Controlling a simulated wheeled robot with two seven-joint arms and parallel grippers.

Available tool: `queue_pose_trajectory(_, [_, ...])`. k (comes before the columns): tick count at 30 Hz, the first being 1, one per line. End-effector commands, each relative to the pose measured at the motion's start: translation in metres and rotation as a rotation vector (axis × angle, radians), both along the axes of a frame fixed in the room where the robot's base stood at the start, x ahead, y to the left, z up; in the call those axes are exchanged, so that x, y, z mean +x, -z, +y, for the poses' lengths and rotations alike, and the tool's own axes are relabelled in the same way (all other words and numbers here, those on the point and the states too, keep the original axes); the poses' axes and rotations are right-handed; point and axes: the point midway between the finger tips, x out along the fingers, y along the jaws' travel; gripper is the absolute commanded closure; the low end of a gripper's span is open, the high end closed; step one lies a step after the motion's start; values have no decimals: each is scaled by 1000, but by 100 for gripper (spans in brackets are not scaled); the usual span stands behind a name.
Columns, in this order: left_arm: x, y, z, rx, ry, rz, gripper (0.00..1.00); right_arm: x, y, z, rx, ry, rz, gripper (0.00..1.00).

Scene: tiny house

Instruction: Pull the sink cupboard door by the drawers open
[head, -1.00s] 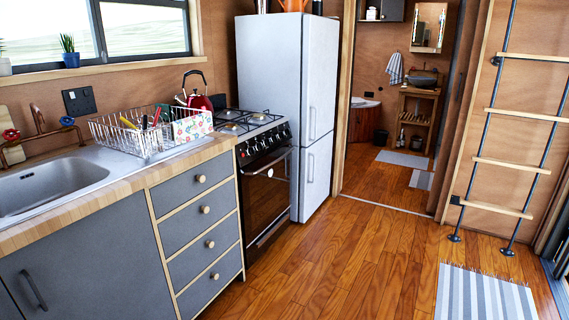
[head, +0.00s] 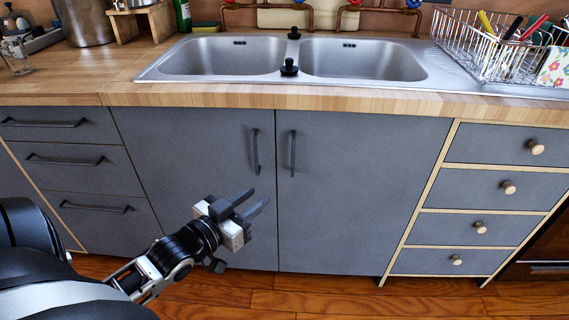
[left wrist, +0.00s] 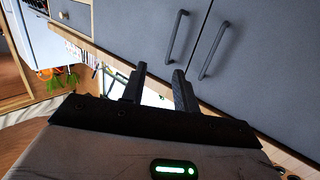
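The sink cupboard has two plain grey doors in the head view. The right door (head: 360,190) adjoins the drawers with round knobs (head: 490,187), and its dark bar handle (head: 293,153) is near its left edge. The left door (head: 190,150) has a matching handle (head: 256,152). Both doors are shut. My left gripper (head: 259,196) is open and empty, low in front of the left door and below the handles. In the left wrist view, its fingers (left wrist: 159,69) are apart, with both handles (left wrist: 176,37) beyond them, not between them. My right gripper is not in view.
A double sink (head: 300,60) is set in the wooden worktop (head: 120,75) above. A dish rack (head: 490,45) stands at the right. Drawers with bar handles (head: 70,160) are at the left. The wooden floor (head: 340,300) before the right door looks clear.

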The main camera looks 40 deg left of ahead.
Motion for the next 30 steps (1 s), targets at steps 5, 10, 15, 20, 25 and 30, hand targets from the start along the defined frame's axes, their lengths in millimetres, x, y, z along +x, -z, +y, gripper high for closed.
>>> queue_pose_trajectory(5, [15,-17,28,2,-18,-102,70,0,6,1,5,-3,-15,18])
queue_pose_trajectory(10, [43,-19,26,1,-19,-104,70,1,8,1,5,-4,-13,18])
queue_pose_trajectory(15, [81,-18,25,1,-19,-102,70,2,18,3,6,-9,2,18])
queue_pose_trajectory(20, [116,-19,23,2,-19,-101,70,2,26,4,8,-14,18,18])
queue_pose_trajectory(25, [145,-18,22,2,-19,-98,70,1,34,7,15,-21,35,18])
queue_pose_trajectory(30, [161,-17,21,1,-19,-96,70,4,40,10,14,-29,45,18])
